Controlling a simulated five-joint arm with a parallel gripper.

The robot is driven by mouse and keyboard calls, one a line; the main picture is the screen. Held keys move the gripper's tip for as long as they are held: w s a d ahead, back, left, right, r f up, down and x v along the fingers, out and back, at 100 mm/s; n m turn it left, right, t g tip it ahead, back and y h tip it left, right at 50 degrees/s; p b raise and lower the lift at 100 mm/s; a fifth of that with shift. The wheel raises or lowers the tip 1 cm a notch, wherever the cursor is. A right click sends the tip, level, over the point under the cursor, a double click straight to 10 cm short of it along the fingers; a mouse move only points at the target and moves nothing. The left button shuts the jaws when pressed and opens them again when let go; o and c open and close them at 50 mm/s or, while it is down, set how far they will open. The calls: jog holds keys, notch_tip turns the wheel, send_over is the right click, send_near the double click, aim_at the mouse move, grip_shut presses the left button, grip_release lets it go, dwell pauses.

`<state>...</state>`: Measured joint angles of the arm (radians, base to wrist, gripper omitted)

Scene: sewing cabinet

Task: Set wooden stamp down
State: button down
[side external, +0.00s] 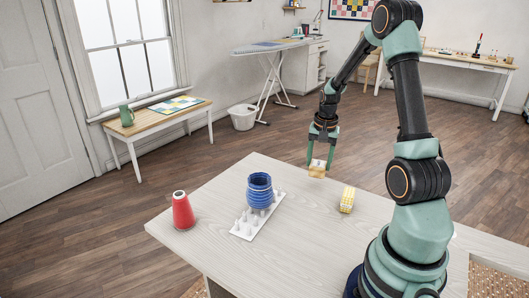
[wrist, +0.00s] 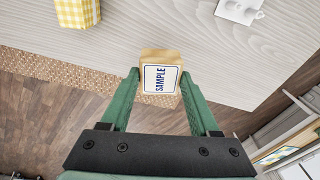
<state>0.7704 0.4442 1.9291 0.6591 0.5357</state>
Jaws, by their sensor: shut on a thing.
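The wooden stamp (side external: 317,170) is a small light wood block with a white label reading SAMPLE. In the wrist view, the stamp (wrist: 160,80) sits between the two green fingers of my gripper (wrist: 160,76), its labelled face towards the camera. In the side view, my gripper (side external: 322,163) points down and is shut on the stamp near the far edge of the pale table (side external: 300,240). I cannot tell how far the stamp is above the tabletop. Its underside is hidden.
A yellow checked block (side external: 347,200) stands right of the stamp. A white pegged rack (side external: 242,232) with a blue ribbed spool (side external: 259,190) and a red cone (side external: 182,211) stand to the left. The tabletop between the rack and yellow block is clear.

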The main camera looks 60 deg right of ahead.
aim_at(318, 173)
jog(key=shift+f, duration=2.35)
jog(key=shift+f, duration=0.15)
jog(key=shift+c, duration=0.6)
grip_release()
